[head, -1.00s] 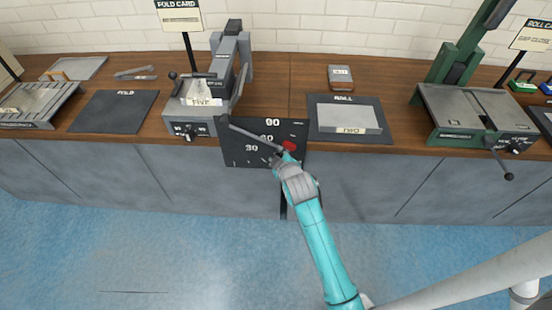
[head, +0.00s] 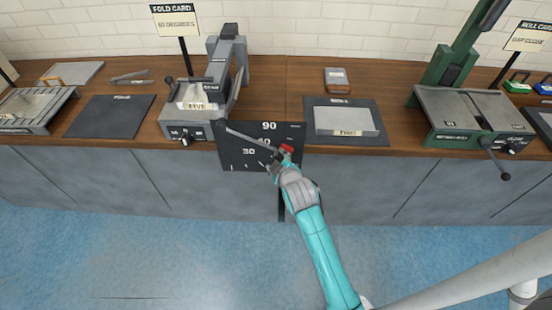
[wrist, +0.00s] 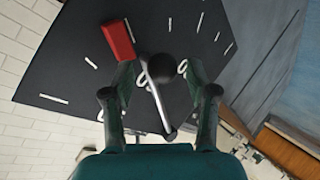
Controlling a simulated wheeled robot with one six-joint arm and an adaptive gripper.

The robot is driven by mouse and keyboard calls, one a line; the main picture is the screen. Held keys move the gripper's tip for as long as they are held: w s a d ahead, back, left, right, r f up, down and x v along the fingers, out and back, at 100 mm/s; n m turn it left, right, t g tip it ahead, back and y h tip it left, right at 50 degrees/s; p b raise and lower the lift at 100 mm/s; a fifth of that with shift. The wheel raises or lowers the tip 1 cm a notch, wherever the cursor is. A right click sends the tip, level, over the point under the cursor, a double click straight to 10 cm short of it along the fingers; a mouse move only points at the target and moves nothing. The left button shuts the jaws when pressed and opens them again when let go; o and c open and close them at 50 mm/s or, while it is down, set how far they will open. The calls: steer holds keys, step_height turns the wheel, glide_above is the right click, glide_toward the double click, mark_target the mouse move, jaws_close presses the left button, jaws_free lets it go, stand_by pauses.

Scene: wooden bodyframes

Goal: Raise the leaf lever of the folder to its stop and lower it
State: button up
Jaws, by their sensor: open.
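A red stop block (head: 286,149) sits on the board near the lever's end. In the wrist view the lever's dark ball knob (wrist: 160,68) lies between the fingers of my gripper (wrist: 161,82), close to the red block (wrist: 118,40) with a small gap. My gripper is open around the knob, not clamped.
A FOLD CARD sign (head: 176,20) reads 60 degrees. A dark mat (head: 110,116) lies left of the folder, a grey tray (head: 345,119) right of the board. A green machine (head: 465,115) stands farther right. The blue floor in front is clear.

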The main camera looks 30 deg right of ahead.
steer(key=v, duration=1)
steer(key=s+a+f+m+t+y, duration=0.15)
steer(key=s+a, duration=0.25)
steer(key=s, duration=0.5)
steer(key=s+a+f+m+y, duration=0.1)
steer(key=s+a+f, duration=0.25)
steer(key=s, duration=0.55)
steer(key=s+a+r+m, duration=0.1)
steer(key=s+r, duration=0.1)
steer(key=s, duration=0.3)
steer(key=s+a+r+m+t+y, duration=0.1)
steer(key=s+r, duration=0.2)
steer(key=s, duration=0.3)
steer(key=s+a+r+m, duration=0.1)
steer(key=s+r, duration=0.1)
steer(key=s, duration=0.4)
steer(key=shift+s+a+r+t, duration=0.2)
steer(key=shift+r+t, duration=0.1)
steer(key=shift+t, duration=0.05)
